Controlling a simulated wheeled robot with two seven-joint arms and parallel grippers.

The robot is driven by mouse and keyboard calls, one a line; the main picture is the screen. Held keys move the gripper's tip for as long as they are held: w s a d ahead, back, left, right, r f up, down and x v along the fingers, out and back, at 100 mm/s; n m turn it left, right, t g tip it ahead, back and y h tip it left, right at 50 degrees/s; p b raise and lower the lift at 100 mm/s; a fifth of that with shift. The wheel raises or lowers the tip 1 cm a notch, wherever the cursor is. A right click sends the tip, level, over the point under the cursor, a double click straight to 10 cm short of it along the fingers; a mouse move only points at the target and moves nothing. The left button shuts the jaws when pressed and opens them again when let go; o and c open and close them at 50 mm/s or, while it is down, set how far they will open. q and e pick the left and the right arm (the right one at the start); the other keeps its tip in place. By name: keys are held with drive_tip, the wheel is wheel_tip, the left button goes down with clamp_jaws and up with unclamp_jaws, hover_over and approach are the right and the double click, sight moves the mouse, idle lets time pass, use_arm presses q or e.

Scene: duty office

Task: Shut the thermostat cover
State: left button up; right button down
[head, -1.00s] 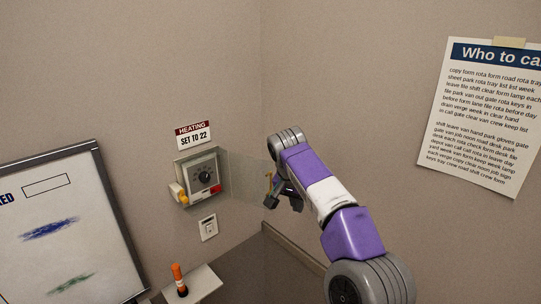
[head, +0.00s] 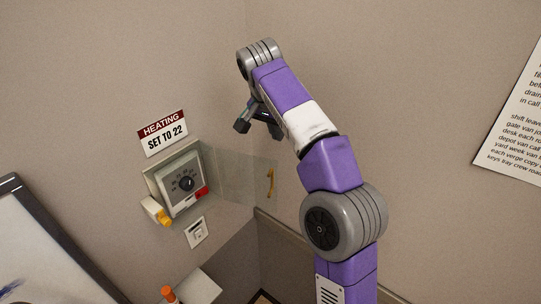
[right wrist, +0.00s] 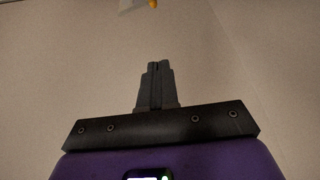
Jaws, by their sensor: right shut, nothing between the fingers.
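The thermostat (head: 186,184) is a pale wall box with a dark dial and a red part at its lower right. Its clear cover (head: 238,178) stands open, swung out to the right, with a yellow handle (head: 271,184) near its far edge. My right gripper (head: 257,127) is above the cover and handle in the head view, apart from them in the picture. In the right wrist view its fingers (right wrist: 157,70) are together and empty. A pale piece with a yellow bit shows at the top edge there; I cannot tell which part it is. My left gripper is not in view.
A "HEATING SET TO 22" sign (head: 163,134) is above the thermostat, with a yellow-tipped pale piece (head: 155,210) at its lower left. A wall switch (head: 196,232) is below. A whiteboard (head: 30,250) stands at left, a poster (head: 514,125) hangs at right.

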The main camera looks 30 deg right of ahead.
sight(274, 161)
wheel_tip(274, 161, down, 9)
drive_tip(key=b, duration=0.1)
drive_tip(key=shift+a+b, duration=0.4)
drive_tip(key=shift+a, duration=0.05)
drive_tip(key=shift+s+r, duration=0.15)
drive_tip(key=shift+s+a, duration=0.1)
